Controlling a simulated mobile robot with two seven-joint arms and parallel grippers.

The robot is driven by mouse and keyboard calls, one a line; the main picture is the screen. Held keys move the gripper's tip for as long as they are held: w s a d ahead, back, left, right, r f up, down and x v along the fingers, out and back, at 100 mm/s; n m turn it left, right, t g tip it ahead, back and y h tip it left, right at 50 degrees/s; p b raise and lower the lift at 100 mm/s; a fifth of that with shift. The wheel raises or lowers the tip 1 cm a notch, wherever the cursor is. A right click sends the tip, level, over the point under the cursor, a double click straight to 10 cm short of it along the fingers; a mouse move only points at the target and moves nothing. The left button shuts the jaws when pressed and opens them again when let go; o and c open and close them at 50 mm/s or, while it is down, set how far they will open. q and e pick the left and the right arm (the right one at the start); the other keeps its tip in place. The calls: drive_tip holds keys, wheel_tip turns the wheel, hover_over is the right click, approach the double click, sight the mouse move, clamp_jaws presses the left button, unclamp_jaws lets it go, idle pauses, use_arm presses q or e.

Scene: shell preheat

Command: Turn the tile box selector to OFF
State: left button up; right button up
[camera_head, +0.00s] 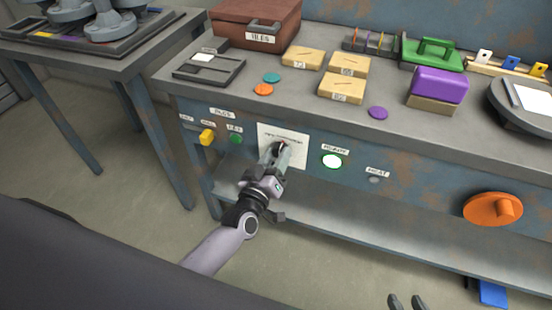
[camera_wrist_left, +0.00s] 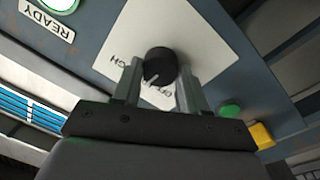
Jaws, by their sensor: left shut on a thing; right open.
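The selector is a black round knob (camera_wrist_left: 158,62) on a white plate (camera_head: 296,155) on the bench's front panel. The wrist view shows the plate (camera_wrist_left: 205,30) with lettering upside down, including what looks like OFF below the knob. A pale mark on the knob points down and slightly left there, near the OFF lettering; I cannot tell whether it lines up exactly. My left gripper (camera_head: 281,148) is shut on the knob, one finger on each side. In the head view it hides most of the knob. My right gripper (camera_head: 406,302) is open and empty at the bottom edge.
A yellow switch (camera_head: 207,137) and green button (camera_head: 236,139) are left of the plate. A lit green-ringed button (camera_head: 332,161) and large orange knob (camera_head: 493,209) are to its right. A brown TILES box (camera_head: 255,20) stands on the bench above.

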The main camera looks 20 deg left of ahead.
use_arm(q)
drive_tip(key=n, duration=0.3)
drive_tip(key=n+b, duration=0.1)
drive_tip(key=n, duration=0.2)
drive_tip(key=shift+f+y, duration=0.2)
drive_tip(key=shift+y, duration=0.1)
drive_tip(key=shift+n+b, duration=0.8)
drive_tip(key=shift+n, duration=1.5)
drive_tip(key=o, duration=1.1)
drive_tip(key=shift+c, duration=0.2)
drive_tip(key=s, duration=0.7)
drive_tip(key=shift+f+p, duration=0.2)
drive_tip(key=shift+p, duration=0.25)
drive_tip(key=shift+s+a, duration=0.1)
